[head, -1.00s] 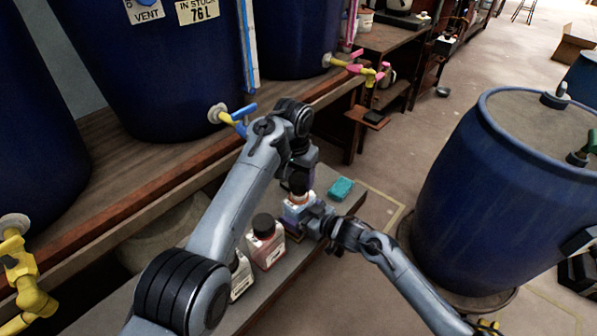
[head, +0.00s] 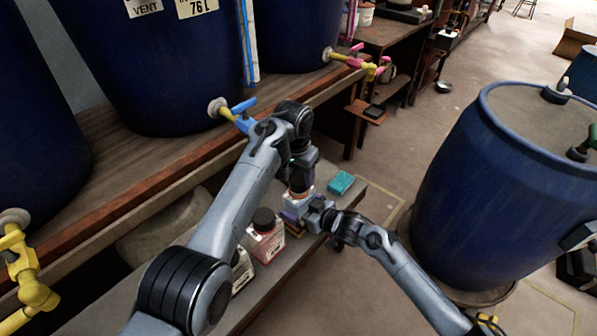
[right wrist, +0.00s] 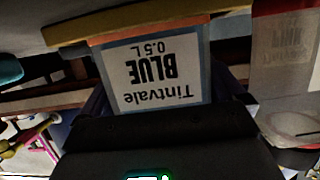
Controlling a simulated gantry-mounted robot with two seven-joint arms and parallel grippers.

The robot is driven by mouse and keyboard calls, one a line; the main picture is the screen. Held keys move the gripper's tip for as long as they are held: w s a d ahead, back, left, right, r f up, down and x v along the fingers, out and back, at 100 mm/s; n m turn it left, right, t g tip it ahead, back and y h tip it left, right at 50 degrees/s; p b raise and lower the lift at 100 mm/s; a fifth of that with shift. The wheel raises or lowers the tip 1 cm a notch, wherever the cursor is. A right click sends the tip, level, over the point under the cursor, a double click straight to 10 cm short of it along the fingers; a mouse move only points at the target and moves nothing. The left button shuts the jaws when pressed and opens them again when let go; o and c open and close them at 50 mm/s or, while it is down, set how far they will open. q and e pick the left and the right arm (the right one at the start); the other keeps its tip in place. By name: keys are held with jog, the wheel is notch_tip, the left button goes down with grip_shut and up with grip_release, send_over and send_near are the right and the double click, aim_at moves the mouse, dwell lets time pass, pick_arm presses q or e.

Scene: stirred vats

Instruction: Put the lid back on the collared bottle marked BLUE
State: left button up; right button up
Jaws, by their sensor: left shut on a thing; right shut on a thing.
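The bottle marked BLUE (right wrist: 155,70) fills the middle of the right wrist view, upside down there, with a white label and an orange edge. In the head view the bottle (head: 293,213) stands on the low bench, partly hidden by both grippers. My right gripper (head: 314,216) is shut on its body from the right. My left gripper (head: 300,181) is directly above the bottle, pointing down and shut on a small brownish lid (head: 298,192). The lid is at the bottle's top; I cannot tell whether it touches the neck.
A teal block (head: 341,183) lies near the bench end. A large blue barrel (head: 500,190) stands at right.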

pick_arm(q)
jog(key=shift+f, duration=0.6)
dwell(0.6)
jog(key=o, duration=1.1)
jog(key=shift+s+a+r, duration=0.1)
jog(key=shift+s+r, duration=0.1)
jog(key=shift+r, duration=1.65)
jog(key=shift+s+a+r, duration=0.1)
jog(key=shift+s+r, duration=0.1)
jog(key=shift+r, duration=1.65)
pick_arm(e)
jog(key=o, duration=1.1)
pick_arm(q)
jog(key=shift+r, duration=0.1)
pick_arm(e)
jog(key=shift+d, duration=0.1)
